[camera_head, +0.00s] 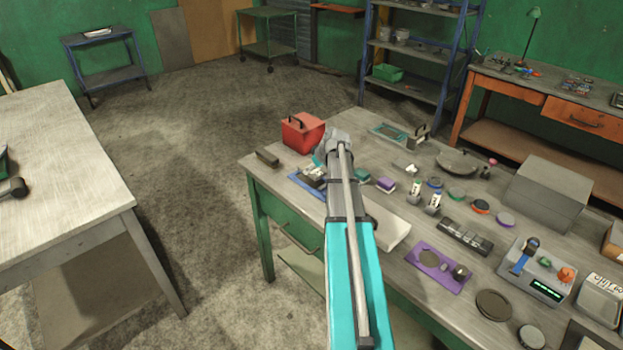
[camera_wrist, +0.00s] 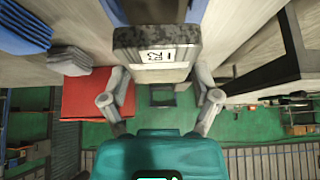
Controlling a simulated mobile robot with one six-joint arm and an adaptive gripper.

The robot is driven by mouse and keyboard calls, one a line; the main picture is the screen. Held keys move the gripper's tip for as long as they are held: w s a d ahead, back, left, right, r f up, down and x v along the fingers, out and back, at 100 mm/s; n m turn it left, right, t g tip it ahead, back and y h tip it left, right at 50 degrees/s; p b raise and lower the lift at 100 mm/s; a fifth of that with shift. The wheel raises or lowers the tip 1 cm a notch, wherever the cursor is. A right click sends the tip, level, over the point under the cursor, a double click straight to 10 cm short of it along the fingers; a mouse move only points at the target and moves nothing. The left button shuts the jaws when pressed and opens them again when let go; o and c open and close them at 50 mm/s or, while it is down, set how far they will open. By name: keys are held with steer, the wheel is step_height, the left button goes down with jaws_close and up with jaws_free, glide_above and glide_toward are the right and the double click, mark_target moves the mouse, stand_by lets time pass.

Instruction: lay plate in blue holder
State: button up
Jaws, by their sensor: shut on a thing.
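My gripper (camera_wrist: 160,75) is shut on a grey plate (camera_wrist: 152,36) with a dark speckled edge and a white label with dark marks. The plate is between the two fingers in the wrist view. In the head view my arm largely hides the gripper and the plate. The blue holder (camera_head: 297,178) lies on the workbench by its near left edge, partly behind my arm. Blue stepped parts (camera_wrist: 22,30), apparently of this holder, show at the upper left of the wrist view, apart from the plate. Whether anything sits in the holder is unclear.
A red box (camera_head: 303,133) stands behind the holder; it also shows in the wrist view (camera_wrist: 88,97). A small dark block (camera_head: 267,157) lies left of it. A purple tray (camera_head: 437,281), small discs and a large grey box (camera_head: 549,193) occupy the bench's right side.

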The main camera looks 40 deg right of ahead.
mark_target(312, 181)
steer(key=shift+b+x, duration=0.7)
steer(key=shift+x, duration=0.1)
steer(key=shift+d+f+b, duration=0.15)
steer(key=shift+f+b, duration=1.2)
steer(key=o, duration=1.1)
steer(key=shift+s, duration=0.1)
steer(key=shift+o, duration=0.2)
steer(key=shift+r, duration=0.15)
steer(key=p+v, duration=0.6)
steer(key=shift+s+r, duration=0.1)
steer(key=shift+r, duration=0.2)
steer(key=shift+p+v, duration=2.1)
steer(key=shift+v, duration=0.5)
